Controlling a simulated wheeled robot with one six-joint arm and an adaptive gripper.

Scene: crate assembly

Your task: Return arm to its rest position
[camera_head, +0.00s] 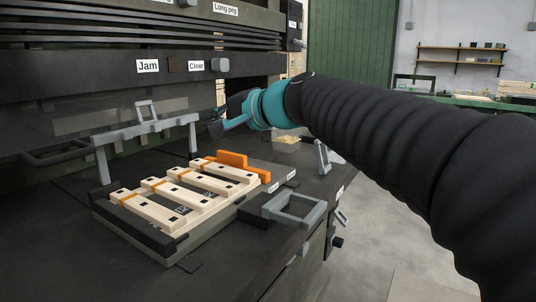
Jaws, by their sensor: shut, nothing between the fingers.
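My arm reaches in from the right in a black ribbed sleeve. It ends in a teal wrist, and my gripper (216,127) is at its left end. The gripper is above the far edge of the crate assembly, near the right post of a grey frame. Its dark fingers are small in view and look shut, with nothing seen in them. Below lies a fixture (140,228) holding pale wooden slats (188,192) with orange strips across them. An orange block (236,163) stands at its far right side.
A grey frame (146,130) stands behind the slats. A dark machine panel labelled "Jam" and "Clear" (196,65) overhangs the bench (225,265). Open floor (385,240) lies to the right.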

